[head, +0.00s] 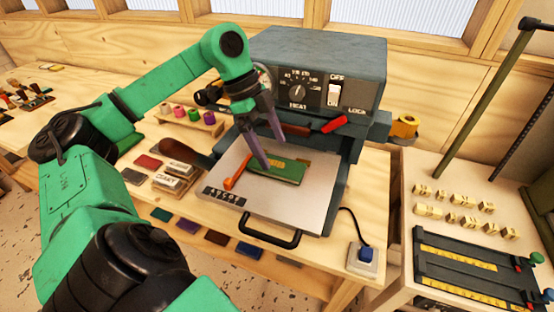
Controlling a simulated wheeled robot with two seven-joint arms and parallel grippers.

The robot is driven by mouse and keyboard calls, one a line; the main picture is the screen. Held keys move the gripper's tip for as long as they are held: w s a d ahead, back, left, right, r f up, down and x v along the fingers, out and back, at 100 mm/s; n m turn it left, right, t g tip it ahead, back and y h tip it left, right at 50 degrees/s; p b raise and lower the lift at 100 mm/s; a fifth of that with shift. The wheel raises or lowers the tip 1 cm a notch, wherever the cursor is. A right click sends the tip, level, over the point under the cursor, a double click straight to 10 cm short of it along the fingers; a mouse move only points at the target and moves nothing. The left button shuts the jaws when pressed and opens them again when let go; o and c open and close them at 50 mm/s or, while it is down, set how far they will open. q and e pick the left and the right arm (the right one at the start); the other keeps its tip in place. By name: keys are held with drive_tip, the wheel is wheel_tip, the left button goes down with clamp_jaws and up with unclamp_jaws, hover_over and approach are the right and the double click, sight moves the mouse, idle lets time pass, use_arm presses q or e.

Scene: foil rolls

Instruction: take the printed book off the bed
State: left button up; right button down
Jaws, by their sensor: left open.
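The printed book (288,174) is a small green one with gold marks on its cover. It lies flat on the pale grey bed (302,207) of the press. My left gripper (274,153) comes in from the upper left and points down, with its jaws open. Its fingertips are at the book's left part in the picture, and one finger covers some of it. I cannot tell whether they touch the book. My right gripper is not in view.
The dark press head (318,65) with dial and switch stands behind the bed. An orange piece (238,171) is on the bed's left side. A black handle (268,238) sticks out in front. Foil rolls (187,114) stand left; brass letters (466,213) lie right.

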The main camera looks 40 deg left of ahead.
sight(282, 166)
use_arm(q)
drive_tip(key=x, duration=0.4)
drive_tip(key=shift+d+f, duration=0.1)
drive_tip(key=shift+d, duration=0.1)
drive_tip(key=c, duration=1.3)
drive_tip(key=shift+c, duration=0.2)
